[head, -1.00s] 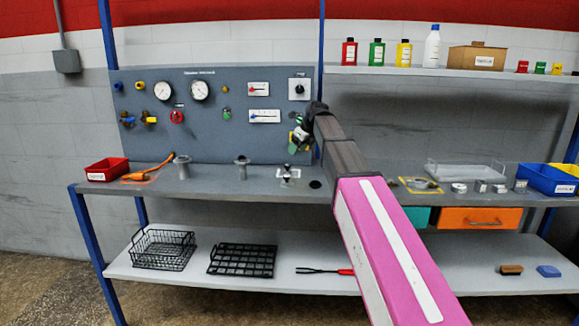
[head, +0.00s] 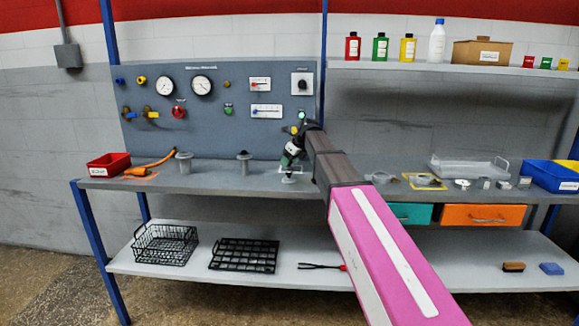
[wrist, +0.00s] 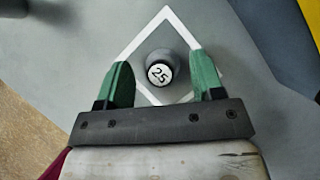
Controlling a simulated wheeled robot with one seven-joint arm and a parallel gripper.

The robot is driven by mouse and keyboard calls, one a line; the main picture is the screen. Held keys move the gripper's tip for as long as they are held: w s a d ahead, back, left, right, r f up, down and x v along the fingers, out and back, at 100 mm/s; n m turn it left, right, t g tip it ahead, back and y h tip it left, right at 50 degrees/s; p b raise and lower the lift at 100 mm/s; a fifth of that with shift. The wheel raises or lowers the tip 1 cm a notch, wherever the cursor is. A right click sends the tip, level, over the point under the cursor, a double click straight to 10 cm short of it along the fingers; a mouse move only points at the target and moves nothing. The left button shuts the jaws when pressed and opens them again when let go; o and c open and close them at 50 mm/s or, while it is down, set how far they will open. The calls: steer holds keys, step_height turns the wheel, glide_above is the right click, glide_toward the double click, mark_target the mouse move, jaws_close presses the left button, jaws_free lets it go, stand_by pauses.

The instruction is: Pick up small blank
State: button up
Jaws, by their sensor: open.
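The small blank (wrist: 160,69) is a round grey piece with a white top marked "25". In the wrist view it stands inside a white diamond outline on the grey bench. My gripper (wrist: 161,60) is open, with one green finger to the left of the blank and one to the right, and visible gaps on both sides. In the head view my gripper (head: 291,159) points down just above the blank (head: 288,180), of which only the lower part shows. The height between fingertips and blank is hard to tell.
Two grey flanged pieces (head: 184,163) (head: 243,163) stand to the left on the bench (head: 220,177). An orange tool (head: 150,166) and red bin (head: 108,165) are farther left. Several small metal parts and a blue bin (head: 550,177) are on the right. A gauge panel (head: 215,130) rises behind.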

steer(key=shift+w+a+f, duration=0.1)
steer(key=shift+a+f, duration=0.05)
steer(key=shift+f, duration=0.2)
steer(key=c, duration=1)
